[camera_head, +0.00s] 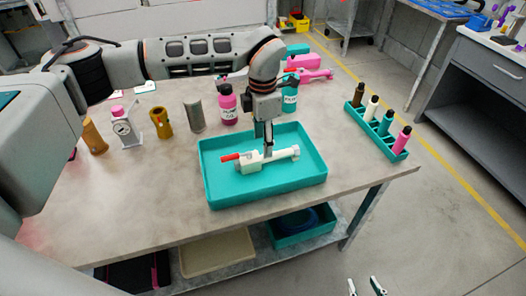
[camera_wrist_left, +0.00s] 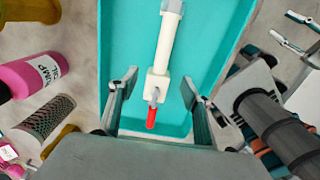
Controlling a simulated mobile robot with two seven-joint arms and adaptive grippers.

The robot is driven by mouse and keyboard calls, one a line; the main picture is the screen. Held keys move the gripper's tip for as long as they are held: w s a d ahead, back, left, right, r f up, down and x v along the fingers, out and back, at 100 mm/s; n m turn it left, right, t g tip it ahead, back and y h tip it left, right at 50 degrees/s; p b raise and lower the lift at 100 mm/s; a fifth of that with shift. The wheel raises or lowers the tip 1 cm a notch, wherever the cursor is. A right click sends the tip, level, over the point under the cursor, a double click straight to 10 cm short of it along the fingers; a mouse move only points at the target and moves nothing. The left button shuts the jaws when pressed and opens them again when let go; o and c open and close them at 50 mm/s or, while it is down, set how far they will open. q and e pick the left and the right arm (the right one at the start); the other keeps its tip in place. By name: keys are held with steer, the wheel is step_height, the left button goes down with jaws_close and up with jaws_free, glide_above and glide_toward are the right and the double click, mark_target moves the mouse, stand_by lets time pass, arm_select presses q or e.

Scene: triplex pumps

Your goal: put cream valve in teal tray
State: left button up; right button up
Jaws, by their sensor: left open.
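The cream valve (camera_head: 260,159), a pale body with a red handle, lies inside the teal tray (camera_head: 314,184) on the table. In the left wrist view the cream valve (camera_wrist_left: 164,50) runs lengthwise over the tray floor (camera_wrist_left: 125,38), its red end towards me. My left gripper (camera_head: 266,150) is directly above the valve, pointing down. Its fingers (camera_wrist_left: 160,85) are spread on either side of the valve, with visible gaps. My right gripper (camera_head: 367,287) shows only its fingertips at the bottom edge of the head view, apart and empty, away from the table.
A pink bottle (camera_head: 228,105), a grey mesh cylinder (camera_head: 194,115), a mustard part (camera_head: 160,123) and a white gauge part (camera_head: 125,130) stand left of the tray. A teal bottle (camera_head: 290,97) stands behind. A teal rack (camera_head: 372,130) with several coloured cylinders stands at right.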

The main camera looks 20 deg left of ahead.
arm_select(q)
step_height(320, 180, up, 5)
steer(key=shift+r, duration=0.1)
steer(key=shift+s, duration=0.15)
stand_by(0.5)
